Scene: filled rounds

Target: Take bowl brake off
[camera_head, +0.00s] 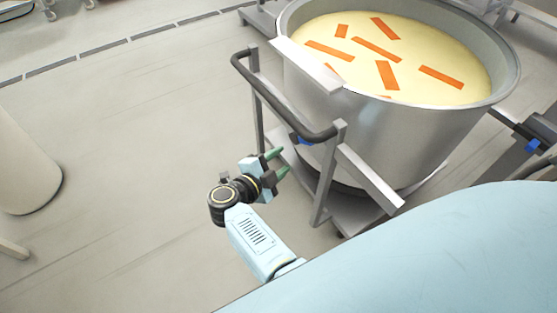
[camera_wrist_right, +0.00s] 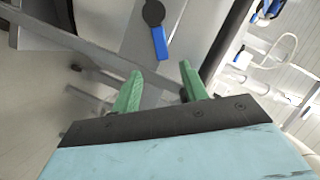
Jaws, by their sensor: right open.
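A large steel bowl (camera_head: 440,135) filled with yellow dough and orange strips stands on a wheeled frame with a dark push handle (camera_head: 285,108). A blue brake lever (camera_head: 302,140) shows low at the bowl's side, partly behind the handle frame. In the right wrist view the blue lever (camera_wrist_right: 159,42) hangs from a dark round pivot, ahead of the fingertips and apart from them. My right gripper (camera_head: 278,163) is open and empty, just left of the handle frame. Its green fingers also show in the right wrist view (camera_wrist_right: 160,74). My left gripper is not in view.
The handle's upright post (camera_head: 328,175) and a slanted flat grey bar (camera_head: 370,178) stand right of my right gripper. Another blue part (camera_head: 531,146) shows at the right edge. A pale rounded column (camera_head: 22,165) stands at left. The floor between is clear.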

